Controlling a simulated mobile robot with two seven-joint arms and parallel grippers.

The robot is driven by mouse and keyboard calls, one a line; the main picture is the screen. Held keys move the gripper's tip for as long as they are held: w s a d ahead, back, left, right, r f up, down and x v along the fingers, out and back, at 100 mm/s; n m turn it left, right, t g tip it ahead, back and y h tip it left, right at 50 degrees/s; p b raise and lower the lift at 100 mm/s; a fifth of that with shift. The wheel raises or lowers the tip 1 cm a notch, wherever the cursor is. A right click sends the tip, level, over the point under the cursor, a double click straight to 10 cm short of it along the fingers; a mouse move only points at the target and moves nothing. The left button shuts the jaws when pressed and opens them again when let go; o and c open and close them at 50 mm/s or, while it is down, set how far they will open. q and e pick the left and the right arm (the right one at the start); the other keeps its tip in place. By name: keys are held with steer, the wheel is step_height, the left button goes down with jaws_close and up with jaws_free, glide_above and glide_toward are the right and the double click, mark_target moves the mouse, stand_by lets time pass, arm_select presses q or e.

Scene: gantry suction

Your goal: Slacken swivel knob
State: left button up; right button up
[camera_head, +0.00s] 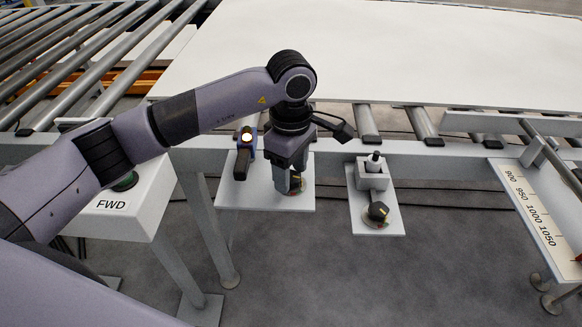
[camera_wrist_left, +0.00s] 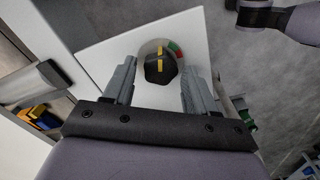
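A black knob with a yellow line (camera_wrist_left: 158,69) sits on a round dial with green and red marks, on a white plate (camera_head: 228,196). In the wrist view it shows between the tips of my left gripper's fingers. My left gripper (camera_head: 289,187) points down over this knob, its fingers open and apart, with a gap to the knob on each side. In the head view the gripper hides most of the knob. A second black knob (camera_head: 378,211) on a similar dial is on another white plate (camera_head: 361,226) to the right. No label tells which is the swivel knob. My right gripper is not in view.
A grey block with a black-topped post (camera_head: 373,174) is above the second knob. A FWD box (camera_head: 113,203) is at left, a scale (camera_head: 525,205) at right.

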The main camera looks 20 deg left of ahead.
arm_select(q)
steer(key=c, duration=0.7)
steer(key=shift+n, duration=0.3)
steer(key=shift+n+b, duration=0.45)
steer(key=shift+n, duration=1.55)
steer(key=shift+n+b, duration=0.4)
steer(key=shift+n, duration=0.6)
steer(key=o, duration=1.1)
steer(key=shift+c, duration=0.2)
